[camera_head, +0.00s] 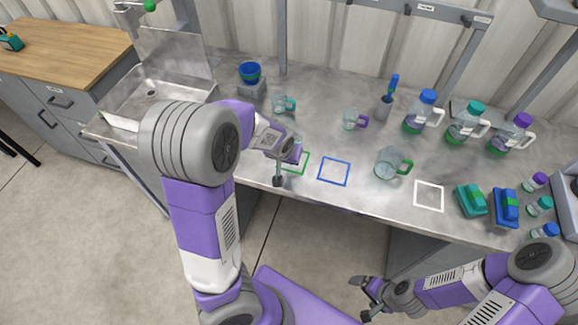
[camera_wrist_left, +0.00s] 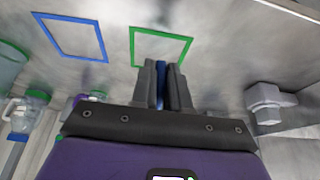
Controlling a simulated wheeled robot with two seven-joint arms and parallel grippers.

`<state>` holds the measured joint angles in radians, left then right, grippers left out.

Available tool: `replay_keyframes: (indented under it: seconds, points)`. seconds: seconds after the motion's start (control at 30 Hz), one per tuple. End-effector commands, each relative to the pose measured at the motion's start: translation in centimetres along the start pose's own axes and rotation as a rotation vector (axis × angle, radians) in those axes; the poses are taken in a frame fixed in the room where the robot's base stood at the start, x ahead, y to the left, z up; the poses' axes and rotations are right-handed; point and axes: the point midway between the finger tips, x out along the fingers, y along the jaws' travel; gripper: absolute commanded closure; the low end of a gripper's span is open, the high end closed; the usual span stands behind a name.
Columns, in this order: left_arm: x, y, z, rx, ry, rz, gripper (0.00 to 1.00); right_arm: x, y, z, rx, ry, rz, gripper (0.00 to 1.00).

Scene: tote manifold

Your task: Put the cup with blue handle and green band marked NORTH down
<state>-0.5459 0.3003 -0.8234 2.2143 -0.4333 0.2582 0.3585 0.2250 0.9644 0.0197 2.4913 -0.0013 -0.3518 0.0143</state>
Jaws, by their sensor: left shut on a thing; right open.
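My left gripper (camera_head: 280,181) is over the counter's front edge, beside the green square outline (camera_head: 305,164). In the left wrist view its fingers (camera_wrist_left: 165,86) are shut on a narrow blue piece, the blue handle (camera_wrist_left: 161,84). The cup's body and green band, and any NORTH mark, are hidden; I cannot tell whether the cup touches the counter. The green outline also shows just beyond the fingers in the left wrist view (camera_wrist_left: 160,31), empty in its visible part. My right gripper (camera_head: 367,298) is open and empty, low in front of the counter.
A blue outline (camera_head: 334,171) and a white outline (camera_head: 429,195) lie empty on the counter (camera_head: 320,100). A green-handled glass cup (camera_head: 388,164) stands between them. Teal-handled (camera_head: 281,104) and purple-handled (camera_head: 351,119) cups stand behind. Jugs (camera_head: 464,123) are at back right; a sink (camera_head: 160,92) is left.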

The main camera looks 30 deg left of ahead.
Motion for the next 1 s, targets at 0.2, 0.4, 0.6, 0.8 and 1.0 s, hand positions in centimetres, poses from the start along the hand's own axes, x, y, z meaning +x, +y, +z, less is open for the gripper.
replay_keyframes:
  seconds: [0.2,0.4,0.6,0.8,1.0]
  points:
    - [1.6,0.0,0.7,-0.001,0.0,0.0,1.0,0.7,0.3,-0.1,0.0,0.001,0.0,0.06]
    - [4.2,0.0,1.7,0.0,0.0,-0.001,1.0,1.8,0.7,-0.1,0.0,0.001,0.0,0.06]
    - [4.2,0.1,1.7,0.0,0.003,0.001,1.0,1.7,0.6,-0.1,0.0,0.001,0.0,0.06]
    - [4.6,0.1,1.9,0.0,0.002,0.001,1.0,2.0,0.7,-0.1,0.0,0.001,0.0,0.06]
    - [4.5,0.1,1.8,0.001,0.002,0.001,0.59,1.9,0.7,-0.1,0.0,0.001,0.0,0.06]
